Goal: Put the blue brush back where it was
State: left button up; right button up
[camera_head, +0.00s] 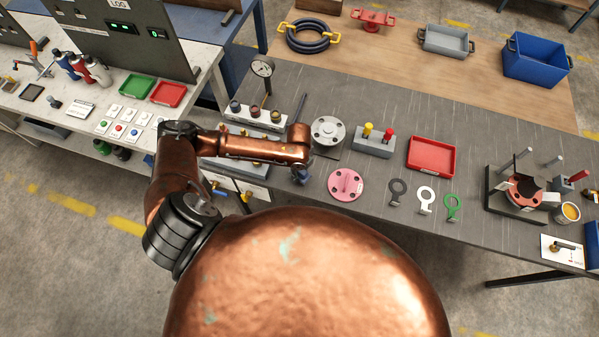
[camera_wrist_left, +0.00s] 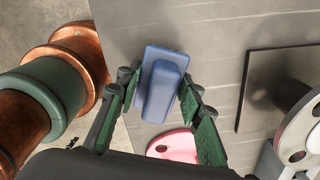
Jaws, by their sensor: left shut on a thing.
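My left gripper (camera_head: 301,168) is at the end of the copper arm, over the front part of the grey bench, left of the pink flanged disc. It is shut on the blue brush (camera_head: 303,177), of which only a little shows below the wrist in the head view. In the left wrist view the blue brush (camera_wrist_left: 160,77) is a rounded block between the green fingers of the left gripper (camera_wrist_left: 158,92). I cannot tell whether it touches the bench top. My right gripper is not in view.
The pink flanged disc (camera_head: 346,184) lies close to the right of the gripper. A grey flange (camera_head: 328,132) stands behind it. A grey block with yellow and red knobs (camera_head: 374,146) and a red tray (camera_head: 432,156) are further right. A gauge stand (camera_head: 262,68) stands behind the arm.

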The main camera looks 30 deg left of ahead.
pick_arm(q)
jog(key=shift+f, duration=0.6)
jog(key=o, duration=1.2)
jog(key=shift+f, duration=0.15)
notch_tip(320, 180, up, 12)
jog(key=shift+r+b, duration=0.2)
jog(key=shift+b, duration=0.35)
